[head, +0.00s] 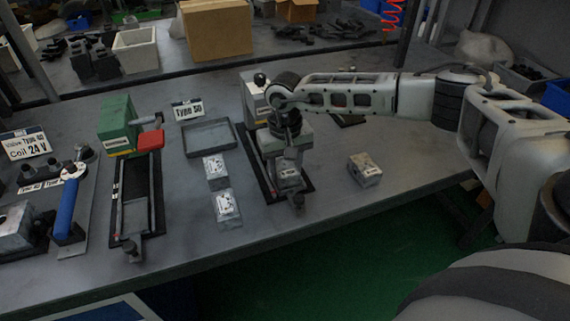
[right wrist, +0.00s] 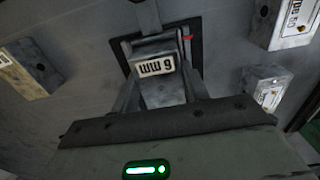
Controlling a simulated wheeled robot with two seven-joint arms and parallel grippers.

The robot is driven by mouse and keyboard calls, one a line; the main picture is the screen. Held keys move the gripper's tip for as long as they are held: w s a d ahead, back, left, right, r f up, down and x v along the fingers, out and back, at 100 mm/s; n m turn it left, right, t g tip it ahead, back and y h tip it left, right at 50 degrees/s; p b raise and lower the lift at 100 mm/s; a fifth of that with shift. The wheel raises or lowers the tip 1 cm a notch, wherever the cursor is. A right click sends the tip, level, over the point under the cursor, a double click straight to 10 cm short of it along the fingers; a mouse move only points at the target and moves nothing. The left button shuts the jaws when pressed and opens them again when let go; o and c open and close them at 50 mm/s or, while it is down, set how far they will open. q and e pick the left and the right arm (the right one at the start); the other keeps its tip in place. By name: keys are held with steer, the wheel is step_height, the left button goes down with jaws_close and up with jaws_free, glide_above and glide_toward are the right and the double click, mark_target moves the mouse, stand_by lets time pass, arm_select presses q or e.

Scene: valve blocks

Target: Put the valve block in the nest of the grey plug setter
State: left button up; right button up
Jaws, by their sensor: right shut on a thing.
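The grey plug setter (head: 252,92) stands mid-table with a black knob on top and a dark base reaching toward me. My right gripper (head: 288,166) is above its front part, shut on a grey valve block (head: 290,184). In the right wrist view, the valve block (right wrist: 160,90) sits between the two fingers, over the setter's dark base (right wrist: 203,42). A label reading "6 mm" shows upside down there. I cannot tell whether the block rests in the nest or is just above it; the gripper hides the nest. My left gripper is not in view.
Two valve blocks (head: 215,170) (head: 227,206) lie left of the setter, another (head: 365,170) to its right. A dark tray (head: 208,150) and a "Type 50" sign (head: 187,110) are behind left. A green plug setter (head: 118,118) with red handle stands further left. The table's front right is clear.

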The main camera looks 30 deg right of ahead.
mark_target(285, 167)
steer(key=o, duration=0.9)
steer(key=shift+f, duration=0.15)
steer(key=o, duration=0.5)
steer(key=shift+c, duration=0.2)
steer(key=shift+r, duration=0.3)
steer(key=shift+w+r, duration=0.1)
steer(key=shift+r, duration=0.2)
step_height(285, 167, up, 11)
steer(key=b, duration=0.1)
steer(key=shift+r+b, duration=0.15)
steer(key=shift+b, duration=0.15)
